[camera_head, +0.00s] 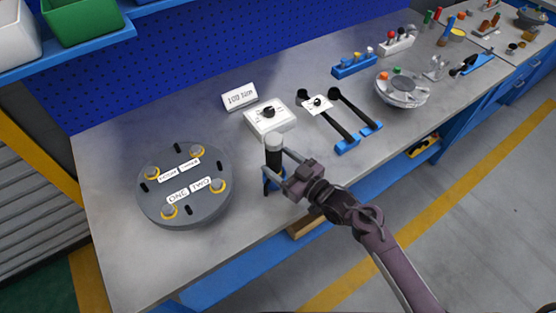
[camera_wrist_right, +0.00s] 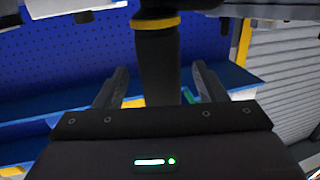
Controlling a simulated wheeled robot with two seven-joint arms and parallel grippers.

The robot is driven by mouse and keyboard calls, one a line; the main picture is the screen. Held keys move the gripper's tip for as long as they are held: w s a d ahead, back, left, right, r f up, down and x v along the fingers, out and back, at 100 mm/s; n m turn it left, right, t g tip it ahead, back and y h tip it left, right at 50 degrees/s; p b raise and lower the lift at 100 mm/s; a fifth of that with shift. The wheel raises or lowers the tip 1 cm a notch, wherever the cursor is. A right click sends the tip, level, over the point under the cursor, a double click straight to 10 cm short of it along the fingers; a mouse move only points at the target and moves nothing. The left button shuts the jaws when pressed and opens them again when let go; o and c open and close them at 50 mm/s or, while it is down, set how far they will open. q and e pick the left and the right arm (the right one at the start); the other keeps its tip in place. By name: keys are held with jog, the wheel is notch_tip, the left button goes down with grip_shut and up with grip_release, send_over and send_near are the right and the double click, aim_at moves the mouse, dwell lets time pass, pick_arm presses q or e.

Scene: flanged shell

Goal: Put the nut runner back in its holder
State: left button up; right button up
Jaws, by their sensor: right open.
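The nut runner (camera_head: 273,150) is a dark upright cylinder with a light grey top. It stands at the blue holder (camera_head: 270,187) near the bench's front edge, right of the grey flanged disc. My right gripper (camera_head: 277,167) is open, with its fingers on either side of the nut runner's body. In the right wrist view the runner's dark body (camera_wrist_right: 158,70), with a yellow ring, shows between the two spread fingers, with gaps beside it. The gripper hides part of the holder, so I cannot tell how deep the runner sits. My left gripper is not in view.
The round grey flange (camera_head: 186,218) with yellow-ringed nuts and labels lies at left. A white dial box (camera_head: 269,118) and a sign (camera_head: 239,96) stand behind. Two black-handled wrenches (camera_head: 345,115) lie in blue rests to the right. The bench's front left is clear.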

jog(key=b+v, duration=0.1)
jog(key=v, duration=0.5)
jog(key=shift+s+d, duration=0.25)
jog(key=shift+d, duration=0.05)
jog(key=shift+r, duration=0.15)
